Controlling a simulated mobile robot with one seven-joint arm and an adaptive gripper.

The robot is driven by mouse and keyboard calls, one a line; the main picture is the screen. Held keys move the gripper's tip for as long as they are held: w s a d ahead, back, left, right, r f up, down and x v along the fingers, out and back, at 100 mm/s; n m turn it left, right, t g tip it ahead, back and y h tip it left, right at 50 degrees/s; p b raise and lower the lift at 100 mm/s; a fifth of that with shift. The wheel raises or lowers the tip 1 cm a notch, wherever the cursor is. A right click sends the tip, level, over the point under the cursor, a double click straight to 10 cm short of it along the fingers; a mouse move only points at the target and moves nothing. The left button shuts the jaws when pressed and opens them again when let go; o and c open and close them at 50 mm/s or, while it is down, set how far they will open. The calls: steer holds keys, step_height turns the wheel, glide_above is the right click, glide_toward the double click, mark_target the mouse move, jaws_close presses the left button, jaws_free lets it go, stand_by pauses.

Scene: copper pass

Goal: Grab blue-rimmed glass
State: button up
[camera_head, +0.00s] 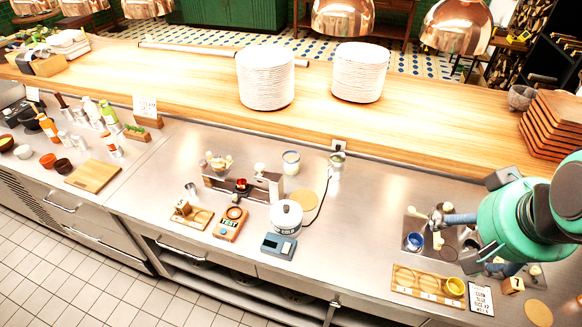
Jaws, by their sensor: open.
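A small round vessel with a blue rim and blue inside (413,242) stands on the steel counter at the right, on a dark patch just left of my arm. A pale jar-like glass with a bluish rim (291,162) stands farther left, near the wooden ledge. I cannot tell for sure which is the blue-rimmed glass. My green arm comes in from the right, and my gripper (488,245) is at its lower end, partly hidden by the arm. It is right of the nearer blue-rimmed vessel and apart from it. It is open, and I see nothing held.
A wooden tray (410,281) with a yellow cup (454,287) lies in front. A black-framed card (480,298) and a wooden number block (512,286) stand beside it. Bare counter (365,225) lies between. Plate stacks (266,80) stand on the ledge behind.

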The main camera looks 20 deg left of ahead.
steer(key=w+a, duration=0.7)
steer(key=w, duration=0.7)
steer(key=n+y+b, duration=0.1)
steer(key=n, duration=0.1)
glide_above(291, 164)
steer(key=s, duration=0.2)
step_height(291, 164, down, 22)
steer(key=shift+s+f+g, duration=0.15)
steer(key=shift+f+g, duration=0.05)
steer(key=shift+g, duration=0.1)
steer(key=shift+f, duration=0.15)
steer(key=b+x, duration=0.1)
steer(key=x, duration=0.7)
steer(key=shift+f, duration=0.15)
steer(key=shift+f, duration=0.1)
